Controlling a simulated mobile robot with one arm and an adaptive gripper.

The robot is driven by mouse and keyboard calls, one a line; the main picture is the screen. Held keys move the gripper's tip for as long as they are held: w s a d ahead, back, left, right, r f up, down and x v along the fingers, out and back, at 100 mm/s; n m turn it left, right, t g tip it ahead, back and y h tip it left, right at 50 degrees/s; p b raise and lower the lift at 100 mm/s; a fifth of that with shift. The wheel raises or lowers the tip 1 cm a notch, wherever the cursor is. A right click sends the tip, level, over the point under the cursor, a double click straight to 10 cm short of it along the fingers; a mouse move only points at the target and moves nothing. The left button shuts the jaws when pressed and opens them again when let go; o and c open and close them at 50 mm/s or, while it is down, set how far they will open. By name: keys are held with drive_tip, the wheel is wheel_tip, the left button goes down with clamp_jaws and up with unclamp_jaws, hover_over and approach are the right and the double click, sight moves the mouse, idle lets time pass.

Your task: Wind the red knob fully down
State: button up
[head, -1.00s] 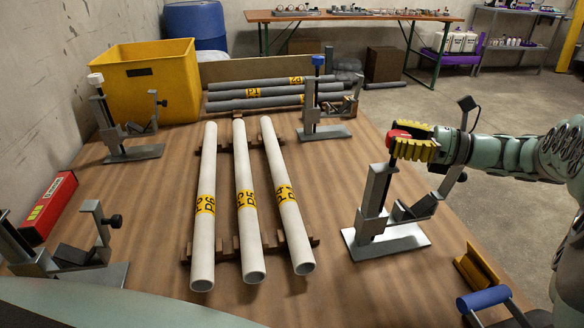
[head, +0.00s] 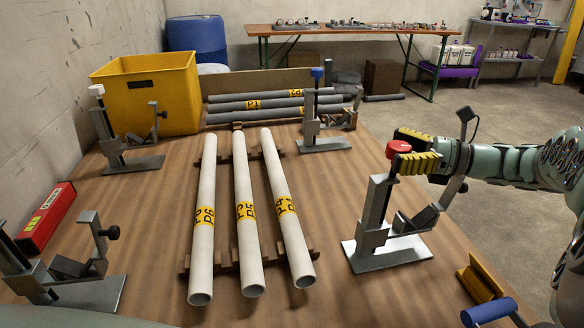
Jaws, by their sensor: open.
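The red knob (head: 399,149) sits on top of the upright of the grey metal clamp stand (head: 374,215) at the right of the table. My gripper (head: 410,150) comes in from the right at knob height. Its yellow ribbed fingers are spread apart, one behind the knob and one in front, with the knob near their tips. I cannot tell whether a finger touches the knob. The stand's base is flat on the wooden table. The part of the stand below the knob is in clear view.
Three white pipes (head: 246,225) lie on wooden racks at mid-table. A blue-knobbed stand (head: 317,110) and grey pipes (head: 262,103) are behind. A white-knobbed stand (head: 115,130), yellow bin (head: 148,90) and red box (head: 46,215) are left. A blue-handled tool (head: 488,312) lies front right.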

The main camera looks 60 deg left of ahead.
wheel_tip(320, 180, up, 8)
drive_tip(key=shift+f, duration=0.1)
drive_tip(key=shift+w+r, duration=0.2)
drive_tip(key=shift+r, duration=0.3)
drive_tip(key=shift+s+r, duration=0.15)
drive_tip(key=shift+r, duration=0.35)
drive_tip(key=shift+r, duration=0.1)
idle(0.6)
